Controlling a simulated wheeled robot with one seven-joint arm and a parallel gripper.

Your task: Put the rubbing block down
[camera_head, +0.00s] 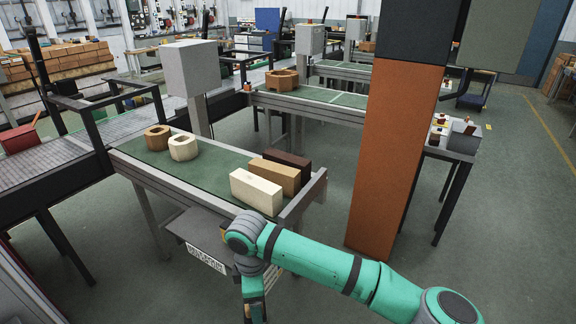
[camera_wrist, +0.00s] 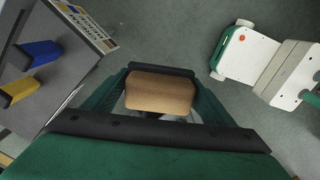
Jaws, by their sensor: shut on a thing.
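The rubbing block (camera_wrist: 160,92), a tan block with rounded edges, shows in the wrist view between the jaws of my gripper (camera_wrist: 160,100). My gripper is shut on it and holds it above the floor, beside a grey shelf. In the head view my arm reaches down at the bottom centre; the block is not visible there, and the gripper end is mostly cut off by the lower edge.
A grey shelf (camera_wrist: 62,75) with a blue-handled tool (camera_wrist: 40,52) and a yellow-handled tool (camera_wrist: 18,88) lies left. A green-topped bench (camera_head: 213,165) bears a cream brick (camera_head: 256,192), other bricks and two hollow pieces. An orange-brown pillar (camera_head: 395,150) stands right.

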